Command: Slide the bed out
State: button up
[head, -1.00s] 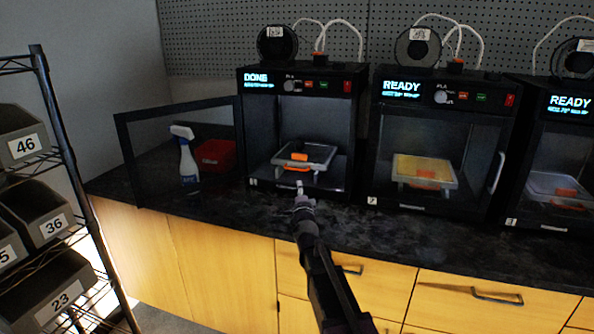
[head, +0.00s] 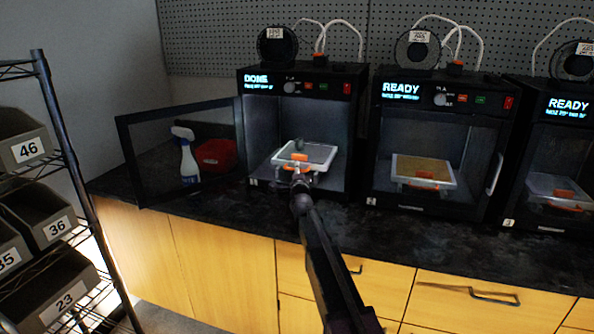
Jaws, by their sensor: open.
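The left printer (head: 300,80) shows DONE, and its glass door (head: 150,160) is swung open to the left. Its bed (head: 318,154) is a pale plate inside the chamber, with a small dark grey object (head: 299,147) on it. An orange part (head: 289,167) shows at the bed's front edge. My gripper (head: 299,174) is at the chamber's front opening, right at the front edge of the bed. The jaws are open but very small in this view, and I cannot tell whether they touch the orange part.
Two more printers stand to the right, a middle one (head: 440,90) and a right one (head: 565,110), both showing READY. A spray bottle (head: 187,158) and a red bin (head: 214,154) are behind the open door. A bin rack (head: 62,130) stands at the left.

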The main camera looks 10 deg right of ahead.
grip_shut()
jog(key=shift+d, duration=0.1)
dwell(0.3)
